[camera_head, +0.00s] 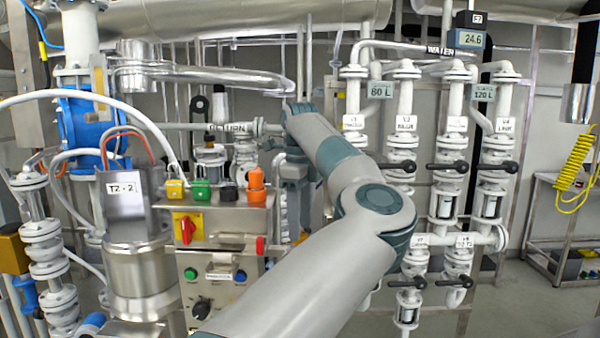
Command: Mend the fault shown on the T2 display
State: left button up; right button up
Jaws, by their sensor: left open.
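A metal box labelled "T2 - 2" (123,190) stands at the left on a steel cylinder, with red cables at its top; its screen face shows no readable fault text. Right of it is a steel control box (222,275) with a red-and-yellow rotary switch (187,228), a red lever (261,245), green and blue buttons and a black knob. Yellow, green, black and orange plugs (256,186) stand on its top. My left arm crosses the middle; its gripper (294,205) is open beyond the control box, partly hidden, with nothing seen in it. My right gripper is out of view.
Pipes with black-handled valves (447,166) stand at the right, tagged 80 L (380,90) and 120 L (484,93). A display (470,39) reads 24.6. A cart (560,235) stands far right, below a yellow coiled hose (577,165). Floor shows free at lower right.

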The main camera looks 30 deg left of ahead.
pick_arm(q)
notch_tip(320, 180, up, 16)
dwell(0.5)
dwell(0.4)
jog(key=shift+f, duration=0.1)
